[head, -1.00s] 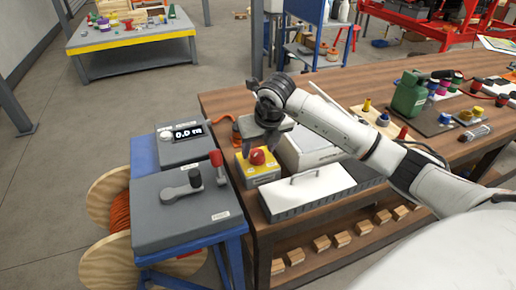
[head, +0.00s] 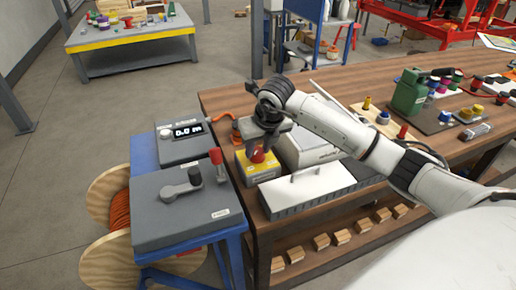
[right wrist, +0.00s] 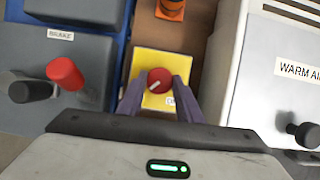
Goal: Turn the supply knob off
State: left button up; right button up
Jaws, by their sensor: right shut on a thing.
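The red round knob (right wrist: 159,78) sits on top of a yellow box (right wrist: 150,60) on the wooden bench. A pale pointer mark shows on the knob's face, slanting from lower left to upper right in the right wrist view. In the head view the knob (head: 257,156) is partly hidden by my right gripper (head: 259,147), and the yellow box (head: 261,172) shows below it. In the right wrist view my right gripper (right wrist: 159,92) has one finger on each side of the knob and is shut on it. A small white label on the box is partly covered by a finger. My left gripper is not in view.
A grey panel with a red-topped lever (head: 216,158) and a dark crank (head: 182,187) stands left of the box. A display unit (head: 184,140) is behind it. A white lidded case (head: 308,188) and a white "WARM AIR" unit (right wrist: 270,70) are close on the right.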

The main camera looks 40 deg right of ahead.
jog(key=n+y+b, duration=0.1)
jog(key=n+b, duration=0.1)
jog(key=n, duration=0.1)
jog(key=shift+d+f, duration=0.1)
jog(key=shift+d, duration=0.1)
jog(key=n+y+b, duration=0.2)
jog(key=n, duration=0.3)
jog(key=shift+w+d, duration=0.1)
jog(key=n+g+y, duration=0.1)
jog(key=n, duration=0.2)
jog(key=n+g+y+b, duration=0.1)
jog(key=n, duration=0.2)
jog(key=shift+w+d+r, duration=0.1)
jog(key=shift+w+r, duration=0.05)
jog(key=shift+r, duration=0.05)
jog(key=shift+w+n+g+b, duration=0.1)
jog(key=shift+n+g+b, duration=0.5)
jog(key=shift+n, duration=1.1)
jog(key=o, duration=1)
jog(key=shift+o, duration=0.2)
